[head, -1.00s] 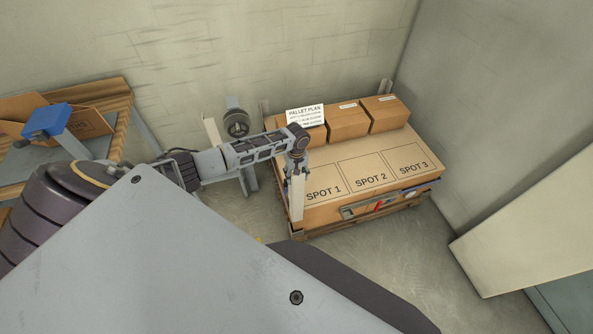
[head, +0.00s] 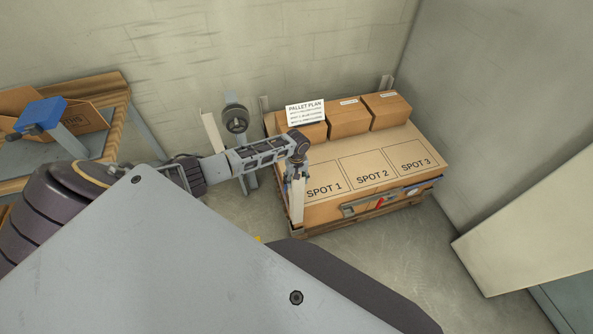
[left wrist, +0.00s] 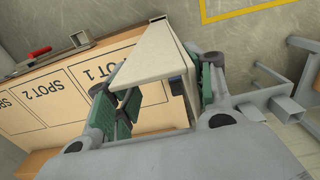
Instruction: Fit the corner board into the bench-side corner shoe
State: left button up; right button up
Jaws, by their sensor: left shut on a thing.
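The corner board (head: 297,207) is a pale, narrow angle strip. It stands roughly upright at the near left corner of the pallet load, beside SPOT 1. My left gripper (head: 297,180) is shut on its upper part. In the left wrist view, the board (left wrist: 152,58) shows its angled profile between the green-padded fingers of my left gripper (left wrist: 152,95). The bench-side corner shoe cannot be made out, and whether the board's lower end touches anything is unclear. My right gripper is out of view.
The pallet load (head: 340,160) has a flat top marked SPOT 1 to SPOT 3. Cartons (head: 348,121) and a pallet plan sign (head: 305,112) stand along its back. A bench (head: 119,118) is at the left. Bare floor lies in front of the pallet.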

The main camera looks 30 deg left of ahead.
pick_arm(q)
jog(key=shift+f+b, duration=1)
jog(key=shift+f, duration=0.85)
jog(key=shift+f+b, duration=0.3)
jog(key=shift+f, duration=0.6)
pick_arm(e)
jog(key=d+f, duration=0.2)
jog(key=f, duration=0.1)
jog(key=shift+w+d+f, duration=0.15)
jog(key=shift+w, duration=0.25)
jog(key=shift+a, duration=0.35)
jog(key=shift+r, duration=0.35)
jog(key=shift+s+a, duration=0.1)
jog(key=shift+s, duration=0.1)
